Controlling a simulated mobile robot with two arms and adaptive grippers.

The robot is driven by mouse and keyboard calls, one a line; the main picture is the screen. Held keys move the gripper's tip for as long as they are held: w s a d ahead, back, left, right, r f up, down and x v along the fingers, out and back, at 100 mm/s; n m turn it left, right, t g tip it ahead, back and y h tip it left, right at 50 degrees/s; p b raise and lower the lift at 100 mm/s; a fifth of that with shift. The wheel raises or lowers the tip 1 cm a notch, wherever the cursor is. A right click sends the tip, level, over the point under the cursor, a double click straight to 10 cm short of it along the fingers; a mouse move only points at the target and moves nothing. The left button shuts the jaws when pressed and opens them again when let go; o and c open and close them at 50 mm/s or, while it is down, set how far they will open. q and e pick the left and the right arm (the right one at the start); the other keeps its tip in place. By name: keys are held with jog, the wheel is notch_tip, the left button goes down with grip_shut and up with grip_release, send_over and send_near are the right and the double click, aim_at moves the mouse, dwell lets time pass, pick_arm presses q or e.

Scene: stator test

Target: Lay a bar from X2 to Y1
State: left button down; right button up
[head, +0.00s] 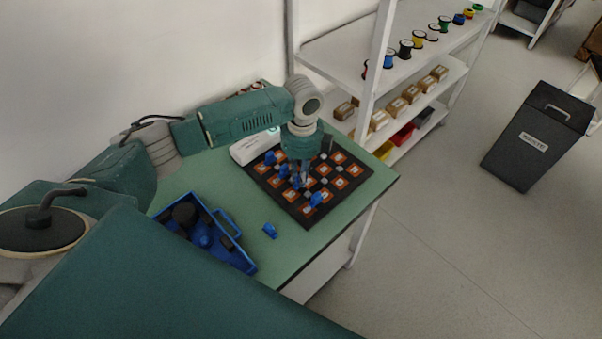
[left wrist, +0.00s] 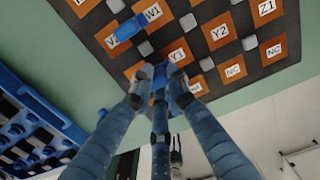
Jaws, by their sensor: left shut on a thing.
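The dark terminal board (head: 288,208) with orange labelled squares lies on the green table. My left gripper (head: 297,181) points down over the board. In the left wrist view my left gripper (left wrist: 160,84) is shut on a blue bar (left wrist: 160,76), close to the Y1 square (left wrist: 178,52). I cannot tell if the bar touches the board. X2 is not readable; the fingers cover part of the board there. Another blue bar (left wrist: 126,28) lies by the V2 and W1 squares. My right gripper is not in view.
A loose blue piece (head: 270,230) lies on the table (head: 292,254) before the board. A blue tray (head: 228,222) with parts stands left of it. A white box (head: 252,147) is behind the board. A shelf (head: 347,45) with spools stands beyond the table.

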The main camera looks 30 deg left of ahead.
pick_arm(q)
jog(key=shift+f, duration=0.5)
jog(key=shift+f, duration=0.25)
jog(key=c, duration=1.6)
grip_release()
jog(key=shift+r, duration=0.15)
notch_tip(320, 180, up, 12)
jog(key=shift+f, duration=0.1)
